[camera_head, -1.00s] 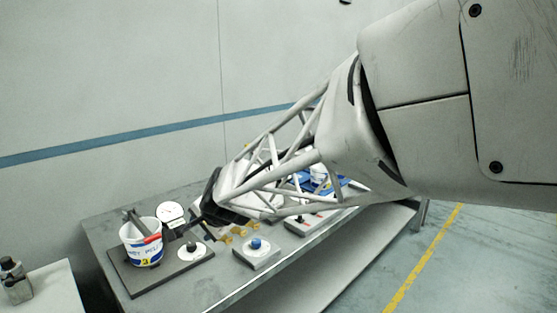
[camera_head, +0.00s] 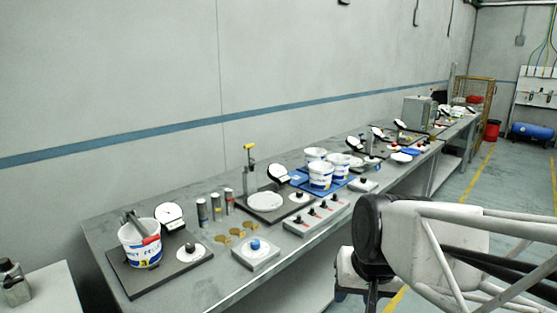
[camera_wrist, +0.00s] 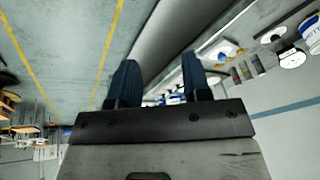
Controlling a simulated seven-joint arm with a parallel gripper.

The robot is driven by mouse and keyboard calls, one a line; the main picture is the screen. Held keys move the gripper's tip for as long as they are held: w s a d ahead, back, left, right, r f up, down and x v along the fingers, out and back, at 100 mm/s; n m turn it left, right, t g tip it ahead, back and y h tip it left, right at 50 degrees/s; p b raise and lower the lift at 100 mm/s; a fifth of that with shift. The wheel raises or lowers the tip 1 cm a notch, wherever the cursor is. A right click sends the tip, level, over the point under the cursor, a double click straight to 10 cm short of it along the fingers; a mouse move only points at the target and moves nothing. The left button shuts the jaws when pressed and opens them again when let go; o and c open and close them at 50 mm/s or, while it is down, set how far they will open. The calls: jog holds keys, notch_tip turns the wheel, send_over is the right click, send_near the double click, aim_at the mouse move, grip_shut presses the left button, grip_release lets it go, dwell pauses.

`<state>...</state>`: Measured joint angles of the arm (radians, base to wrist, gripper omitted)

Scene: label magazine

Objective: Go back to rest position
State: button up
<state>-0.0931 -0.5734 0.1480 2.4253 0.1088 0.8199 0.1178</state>
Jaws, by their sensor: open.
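My gripper shows in the wrist view (camera_wrist: 160,82) with its two dark blue fingers apart and nothing between them. In the head view my white lattice arm comes in from the lower right. Its dark wrist end hangs in front of the bench's front edge, over the floor side, clear of the things on the bench. The fingertips are hard to make out there. The long grey bench (camera_head: 120,220) runs from lower left to the far right.
On the bench stand a white bucket (camera_head: 141,250) on a dark plate, a blue-button box (camera_head: 256,254), a switch box (camera_head: 317,217), several canisters (camera_head: 215,206) and buckets on a blue tray (camera_head: 335,184). Floor with a yellow line (camera_head: 484,176) lies right of the bench.

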jog(key=s+d+f+g+h, duration=0.1)
jog(key=s+d, duration=0.4)
jog(key=s, duration=0.1)
jog(key=shift+s+f+n, duration=0.2)
jog(key=shift+s+n, duration=0.2)
